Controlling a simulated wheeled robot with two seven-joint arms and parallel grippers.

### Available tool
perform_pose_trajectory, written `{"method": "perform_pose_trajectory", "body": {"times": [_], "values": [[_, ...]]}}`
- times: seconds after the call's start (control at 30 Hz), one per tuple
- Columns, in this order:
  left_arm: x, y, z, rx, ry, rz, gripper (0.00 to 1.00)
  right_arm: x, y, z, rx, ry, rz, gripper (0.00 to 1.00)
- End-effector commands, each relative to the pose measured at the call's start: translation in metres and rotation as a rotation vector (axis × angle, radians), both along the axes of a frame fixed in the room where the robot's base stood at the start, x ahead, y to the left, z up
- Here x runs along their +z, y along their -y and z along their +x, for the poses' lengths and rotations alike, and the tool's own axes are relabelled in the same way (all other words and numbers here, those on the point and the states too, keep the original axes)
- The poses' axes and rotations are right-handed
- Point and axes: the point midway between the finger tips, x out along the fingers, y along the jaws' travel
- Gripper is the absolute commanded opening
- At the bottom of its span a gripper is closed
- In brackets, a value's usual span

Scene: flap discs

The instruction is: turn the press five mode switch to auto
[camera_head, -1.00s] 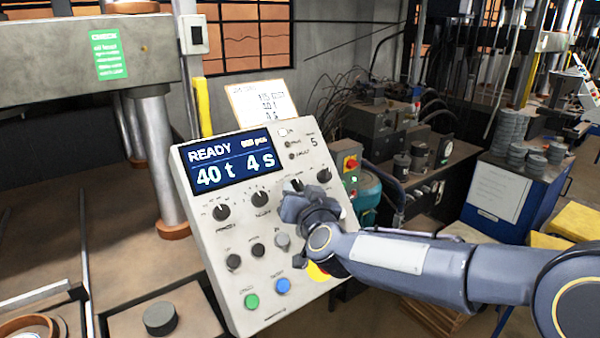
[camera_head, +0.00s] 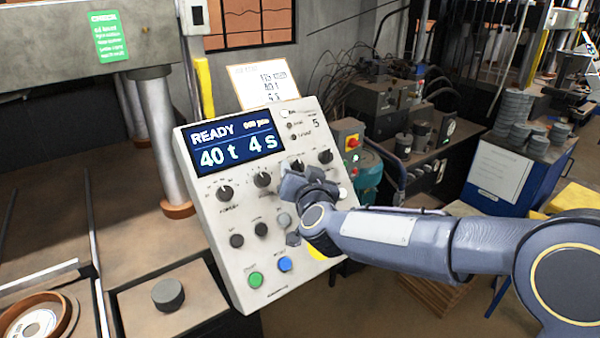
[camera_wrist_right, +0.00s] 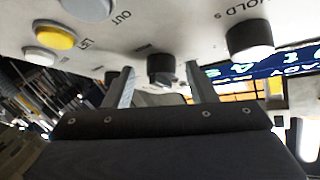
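The press five control panel (camera_head: 205,235) is a tilted pale box with a "5" at its upper right and a blue screen reading "READY 40 t 4 s". A row of black knobs runs below the screen. My right gripper (camera_head: 292,180) is at the third knob from the left, largely hiding it. In the right wrist view, a black knob (camera_wrist_right: 160,67) shows between the two fingertips of my right gripper (camera_wrist_right: 160,82). The fingers are apart, with gaps to the knob on both sides. Its label and pointer direction are not readable. My left gripper is not in view.
The "HOLD s" knob (camera_wrist_right: 250,38) stands beside the right finger. A yellow button (camera_wrist_right: 55,36) is at the left of the wrist view. Green (camera_head: 255,280) and blue (camera_head: 285,264) buttons sit low on the panel. A paper card (camera_head: 264,82) stands behind its top edge.

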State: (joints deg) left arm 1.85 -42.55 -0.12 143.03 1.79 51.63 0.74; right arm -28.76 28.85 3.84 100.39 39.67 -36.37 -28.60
Motion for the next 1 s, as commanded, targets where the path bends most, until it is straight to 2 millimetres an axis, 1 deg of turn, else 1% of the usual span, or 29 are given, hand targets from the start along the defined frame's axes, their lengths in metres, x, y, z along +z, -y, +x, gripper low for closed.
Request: {"method": "perform_pose_trajectory", "body": {"times": [0.17, 0.27, 0.37, 0.6, 0.7, 0.83, 1.0], "values": [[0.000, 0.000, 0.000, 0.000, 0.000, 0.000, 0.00, 0.000, -0.001, 0.000, 0.001, 0.000, 0.000, 0.51], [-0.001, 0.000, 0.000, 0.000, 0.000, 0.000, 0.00, 0.001, 0.000, -0.004, 0.002, 0.001, 0.000, 0.51], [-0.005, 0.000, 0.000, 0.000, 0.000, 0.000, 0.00, 0.001, 0.002, -0.015, 0.004, 0.001, 0.001, 0.51], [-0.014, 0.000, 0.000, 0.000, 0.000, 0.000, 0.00, 0.005, 0.012, -0.055, 0.002, 0.003, 0.001, 0.51], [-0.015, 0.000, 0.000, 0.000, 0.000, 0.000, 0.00, 0.007, 0.014, -0.067, 0.003, 0.001, 0.001, 0.51], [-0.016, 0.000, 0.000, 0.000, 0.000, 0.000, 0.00, 0.008, 0.017, -0.075, 0.001, 0.001, -0.001, 0.51], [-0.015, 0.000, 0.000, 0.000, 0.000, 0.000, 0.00, 0.007, 0.017, -0.076, 0.000, -0.001, -0.001, 0.51]]}}
